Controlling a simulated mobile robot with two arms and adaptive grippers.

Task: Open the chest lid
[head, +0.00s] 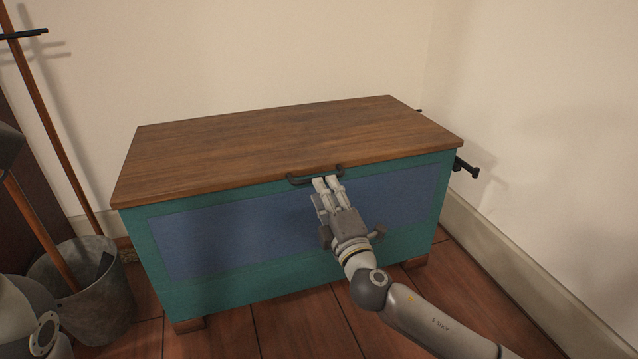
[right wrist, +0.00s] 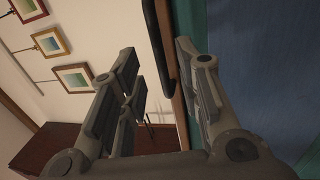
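The chest (head: 290,250) has a teal body with a blue front panel and a brown wooden lid (head: 280,140). The lid lies flat and closed. A dark bar handle (head: 300,181) sits at the lid's front edge. My right gripper (head: 327,182) is in front of the chest with its fingertips at the handle's right part. In the right wrist view its fingers are apart, and the dark handle (right wrist: 159,40) shows between and beyond the fingertips. I cannot tell whether they touch it. My left gripper is not clearly in view; only parts of my left arm show at the left edge.
A metal bucket (head: 95,290) with long wooden handles (head: 55,125) stands left of the chest. Walls close in behind and at the right. A dark fitting (head: 466,167) sticks out from the chest's right side. Framed pictures (right wrist: 75,77) hang on a wall.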

